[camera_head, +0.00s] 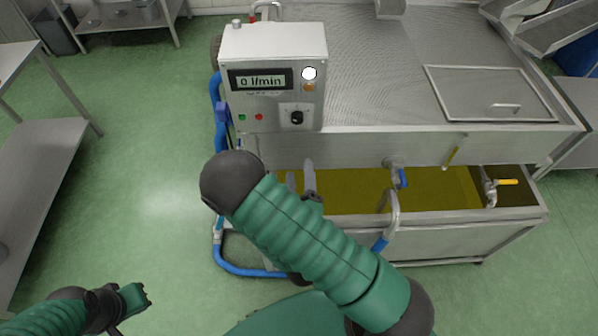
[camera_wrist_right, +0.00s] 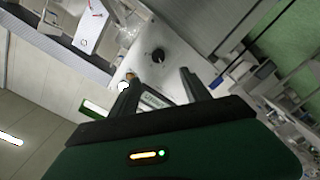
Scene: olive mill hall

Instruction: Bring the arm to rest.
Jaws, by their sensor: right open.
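My right arm crosses the middle of the head view. Its gripper (camera_head: 301,178) is partly hidden behind the forearm, with two grey fingers showing just below the control box (camera_head: 275,50). In the right wrist view the two fingers of the right gripper (camera_wrist_right: 157,78) stand apart with nothing between them. Beyond them is the box's front with its black knob (camera_wrist_right: 158,55) and display (camera_wrist_right: 155,100). In the head view the display (camera_head: 261,80) reads 0 l/min. My left gripper (camera_head: 136,300) is low at the left, over the floor; its finger opening is unclear.
A steel machine (camera_head: 420,75) with a hatch lid (camera_head: 487,93) fills the right side. Below it, a trough (camera_head: 430,190) holds yellow-green liquid, beside blue-handled (camera_head: 403,178) and yellow-handled (camera_head: 507,182) valves. A steel table (camera_head: 40,160) stands left. Green floor between is clear.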

